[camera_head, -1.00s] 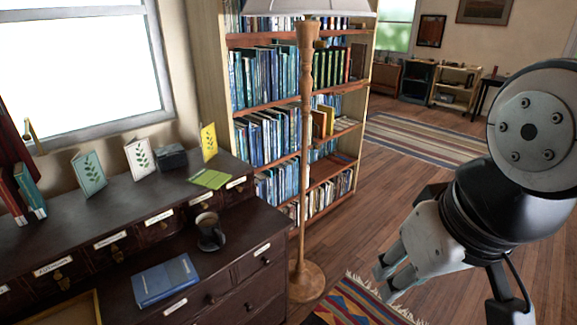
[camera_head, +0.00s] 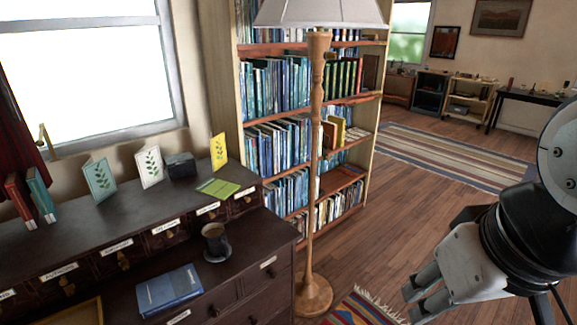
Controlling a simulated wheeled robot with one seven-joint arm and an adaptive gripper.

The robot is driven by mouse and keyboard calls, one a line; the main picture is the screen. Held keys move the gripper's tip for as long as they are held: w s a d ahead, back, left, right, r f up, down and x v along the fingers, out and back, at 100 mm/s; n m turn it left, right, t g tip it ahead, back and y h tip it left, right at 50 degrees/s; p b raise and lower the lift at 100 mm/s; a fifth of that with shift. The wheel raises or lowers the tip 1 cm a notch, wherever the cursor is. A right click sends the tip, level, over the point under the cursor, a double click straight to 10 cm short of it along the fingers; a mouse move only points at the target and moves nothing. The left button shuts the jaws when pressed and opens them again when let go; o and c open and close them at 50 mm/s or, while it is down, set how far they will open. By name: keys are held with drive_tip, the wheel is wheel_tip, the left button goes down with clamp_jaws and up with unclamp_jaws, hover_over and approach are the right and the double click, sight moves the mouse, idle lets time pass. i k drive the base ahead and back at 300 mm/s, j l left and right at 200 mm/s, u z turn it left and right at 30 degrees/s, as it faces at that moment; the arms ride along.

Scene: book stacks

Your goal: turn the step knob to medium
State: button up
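My gripper (camera_head: 420,293) is at the lower right, over the floor to the right of the lamp base. Its two pale fingers are apart with nothing visible between them. It touches nothing that I can see.
A dark drawer cabinet (camera_head: 240,253) fills the lower left, with a mug (camera_head: 214,242), a blue book (camera_head: 168,290), leaf-print cards and a small dark box (camera_head: 181,165). A bookshelf (camera_head: 244,140) stands behind the lamp. Wooden floor (camera_head: 400,215) is open at right, between two striped rugs.

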sight(329, 55)
drive_tip(key=i+l+u, duration=0.3)
drive_tip(key=i+l, duration=0.5)
